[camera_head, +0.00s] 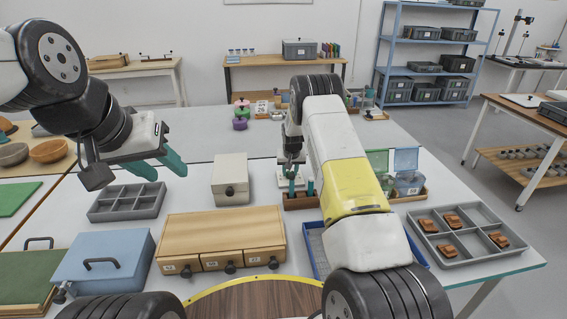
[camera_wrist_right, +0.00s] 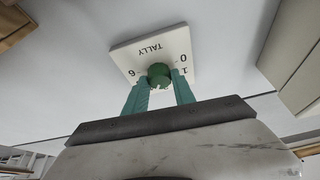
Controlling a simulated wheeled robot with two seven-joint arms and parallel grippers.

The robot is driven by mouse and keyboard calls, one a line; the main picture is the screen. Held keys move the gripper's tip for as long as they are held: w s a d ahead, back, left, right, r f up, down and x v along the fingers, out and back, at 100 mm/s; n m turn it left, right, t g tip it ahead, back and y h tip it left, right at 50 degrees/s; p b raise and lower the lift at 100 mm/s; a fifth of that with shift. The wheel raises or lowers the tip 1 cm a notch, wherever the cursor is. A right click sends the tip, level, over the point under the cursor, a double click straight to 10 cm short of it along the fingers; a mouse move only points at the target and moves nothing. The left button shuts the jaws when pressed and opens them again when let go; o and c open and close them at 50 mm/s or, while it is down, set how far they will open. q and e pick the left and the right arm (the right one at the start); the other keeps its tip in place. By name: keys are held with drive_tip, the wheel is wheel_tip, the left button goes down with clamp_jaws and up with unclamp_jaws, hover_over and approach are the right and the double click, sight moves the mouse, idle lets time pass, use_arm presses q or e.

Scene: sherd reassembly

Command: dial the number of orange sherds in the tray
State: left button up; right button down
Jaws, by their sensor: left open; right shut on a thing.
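A grey divided tray (camera_head: 484,256) on the right of the table holds several orange sherds (camera_head: 453,221), lying in separate compartments. In the right wrist view a pale square plate (camera_wrist_right: 128,58) reads TALLY, with the digits 9, 0 and 1 visible around a green round knob (camera_wrist_right: 159,75). My right gripper (camera_wrist_right: 160,88) is shut on the knob, one finger on each side. The fingers hide the lower part of the dial, and I cannot tell where the knob points. My left gripper (camera_head: 161,168) is open and empty, above the table at the left.
An empty grey divided tray (camera_head: 128,203), a pale box (camera_head: 231,180), a wooden drawer unit (camera_head: 222,240) and a blue lidded box (camera_head: 103,258) stand on the left and middle. A blue tray (camera_head: 316,256) is partly behind my right arm.

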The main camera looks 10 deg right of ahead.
drive_tip(key=c, duration=1.1)
unclamp_jaws()
drive_tip(key=shift+o, duration=0.2)
drive_tip(key=v, duration=0.7)
drive_tip(key=shift+s+r, duration=0.2)
drive_tip(key=shift+r, duration=0.2)
drive_tip(key=shift+r, duration=0.1)
